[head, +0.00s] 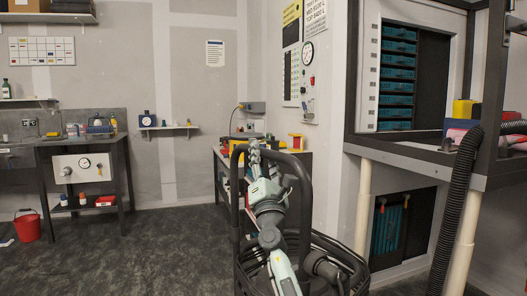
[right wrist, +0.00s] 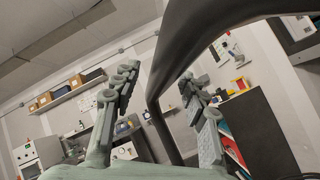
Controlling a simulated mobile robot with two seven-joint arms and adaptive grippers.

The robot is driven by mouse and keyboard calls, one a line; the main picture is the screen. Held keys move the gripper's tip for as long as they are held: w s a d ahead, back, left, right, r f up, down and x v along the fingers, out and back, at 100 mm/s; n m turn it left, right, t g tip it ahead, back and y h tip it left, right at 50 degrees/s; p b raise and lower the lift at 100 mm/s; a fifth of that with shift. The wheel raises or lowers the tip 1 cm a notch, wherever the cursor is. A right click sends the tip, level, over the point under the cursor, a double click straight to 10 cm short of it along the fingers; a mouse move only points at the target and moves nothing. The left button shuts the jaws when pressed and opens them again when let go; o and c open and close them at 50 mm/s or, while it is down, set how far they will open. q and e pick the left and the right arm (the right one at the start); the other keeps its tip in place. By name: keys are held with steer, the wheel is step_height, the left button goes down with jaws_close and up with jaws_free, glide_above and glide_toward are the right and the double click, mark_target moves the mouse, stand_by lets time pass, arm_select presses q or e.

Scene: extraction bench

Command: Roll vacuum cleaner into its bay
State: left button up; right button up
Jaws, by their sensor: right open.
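The vacuum cleaner (head: 239,215) appears to be the dark machine at the bottom centre of the head view, with a tall looped handle and a rounded lower frame. My right gripper (head: 263,160) is at the upper part of this loop, fingers pointing up and away. In the right wrist view, the right gripper (right wrist: 160,95) is open. The dark handle bar (right wrist: 153,92) passes between its two fingers in the picture; contact cannot be told. I cannot tell for sure which place is the bay. My left gripper is not in view.
A tall cabinet frame (head: 351,90) stands close on the right, with a lower opening (head: 425,230) and a hanging black hose (head: 455,220). A workbench (head: 95,140) and a red bucket (head: 27,228) are at the left. The dark floor (head: 160,255) between is clear.

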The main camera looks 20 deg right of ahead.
steer(key=shift+w+d+r, duration=0.15)
steer(key=shift+w+r, duration=0.3)
steer(key=shift+w, duration=0.1)
jaws_close()
